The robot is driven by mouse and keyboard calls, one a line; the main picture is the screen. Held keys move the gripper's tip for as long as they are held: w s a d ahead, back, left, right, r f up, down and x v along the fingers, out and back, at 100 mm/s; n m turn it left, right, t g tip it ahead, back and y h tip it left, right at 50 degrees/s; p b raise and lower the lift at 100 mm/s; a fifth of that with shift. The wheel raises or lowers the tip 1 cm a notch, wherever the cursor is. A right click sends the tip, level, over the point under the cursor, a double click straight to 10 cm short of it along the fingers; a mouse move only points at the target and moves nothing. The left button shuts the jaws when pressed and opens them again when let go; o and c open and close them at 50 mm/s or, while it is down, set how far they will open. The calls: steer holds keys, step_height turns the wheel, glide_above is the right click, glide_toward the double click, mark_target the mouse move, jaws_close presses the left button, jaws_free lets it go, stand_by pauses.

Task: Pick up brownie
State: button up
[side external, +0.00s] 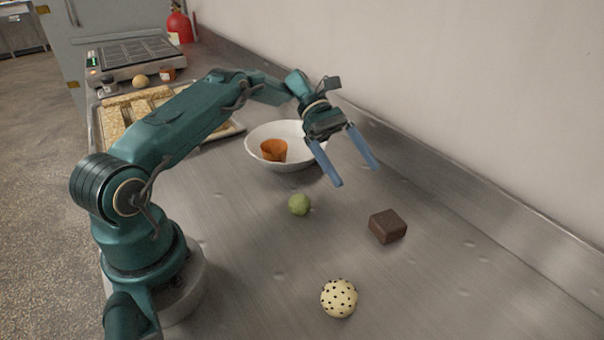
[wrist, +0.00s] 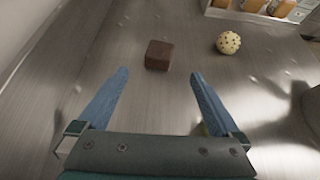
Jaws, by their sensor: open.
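The brownie (side external: 388,226) is a dark brown block lying on the steel counter at the right in the side external view. In the wrist view the brownie (wrist: 159,55) is at the top middle, beyond the fingertips and roughly between their lines. My gripper (side external: 358,175) has two blue fingers spread apart, with nothing between them. It is above the counter, up and to the left of the brownie in the side view. The open fingers also show in the wrist view (wrist: 160,74).
A green ball (side external: 299,204) and a cream speckled ball (side external: 339,298) lie on the counter. A tray of baked slabs (side external: 236,129) is at the left. The wall bounds the right side.

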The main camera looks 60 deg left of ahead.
glide_toward(387, 219)
steer(key=x, duration=0.3)
steer(key=shift+d+f, duration=0.1)
steer(key=shift+f, duration=0.2)
steer(key=shift+x, duration=2.65)
steer(key=shift+d+r, duration=0.1)
steer(key=shift+r, duration=0.1)
steer(key=shift+c, duration=0.3)
steer(key=c, duration=1.4)
